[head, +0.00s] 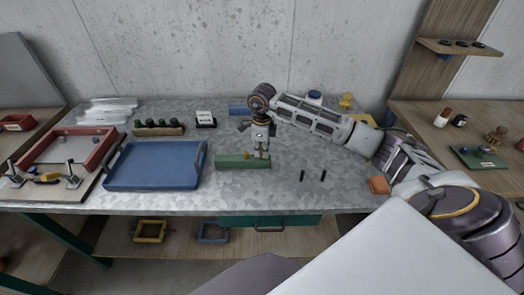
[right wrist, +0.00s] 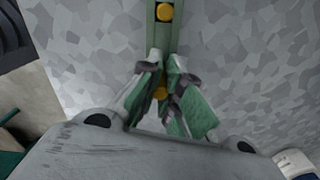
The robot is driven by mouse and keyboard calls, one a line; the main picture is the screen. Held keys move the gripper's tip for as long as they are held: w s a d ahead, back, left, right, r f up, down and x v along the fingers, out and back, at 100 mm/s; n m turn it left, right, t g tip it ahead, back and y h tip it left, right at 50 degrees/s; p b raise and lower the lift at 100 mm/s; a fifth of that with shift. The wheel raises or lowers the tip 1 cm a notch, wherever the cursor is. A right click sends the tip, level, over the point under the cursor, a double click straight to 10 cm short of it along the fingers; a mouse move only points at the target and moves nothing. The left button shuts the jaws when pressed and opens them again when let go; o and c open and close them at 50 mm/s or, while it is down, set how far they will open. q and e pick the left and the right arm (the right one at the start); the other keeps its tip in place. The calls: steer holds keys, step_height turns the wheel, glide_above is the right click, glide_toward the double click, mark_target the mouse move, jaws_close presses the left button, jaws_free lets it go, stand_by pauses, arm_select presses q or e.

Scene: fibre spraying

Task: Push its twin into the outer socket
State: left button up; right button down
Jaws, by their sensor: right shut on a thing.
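A green block (head: 232,162) lies on the grey speckled bench top, and its narrow top face (right wrist: 164,40) shows in the right wrist view. One round yellow plug (right wrist: 164,12) stands in the block, clear of my fingers; it also shows in the head view (head: 246,155). My right gripper (head: 262,157) points down over the right end of the block. In the right wrist view my right gripper (right wrist: 160,88) is shut on a second yellow plug (right wrist: 160,94). The fingers hide most of this plug and its socket, so I cannot tell how deep it sits. My left gripper is not in view.
A blue tray (head: 150,166) stands left of the block. Two small black pegs (head: 313,176) stand to its right, with an orange block (head: 378,185) farther right. A blue block (head: 240,110) and a small sign (head: 205,117) are behind. Bench space around the green block is clear.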

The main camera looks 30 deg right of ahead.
steer(key=shift+f+b, duration=0.45)
steer(key=shift+f, duration=0.2)
steer(key=c, duration=1.5)
jaws_free()
steer(key=shift+f, duration=0.1)
steer(key=shift+s, duration=0.1)
steer(key=shift+r, duration=0.85)
step_height(320, 180, up, 11)
steer(key=shift+f, duration=0.2)
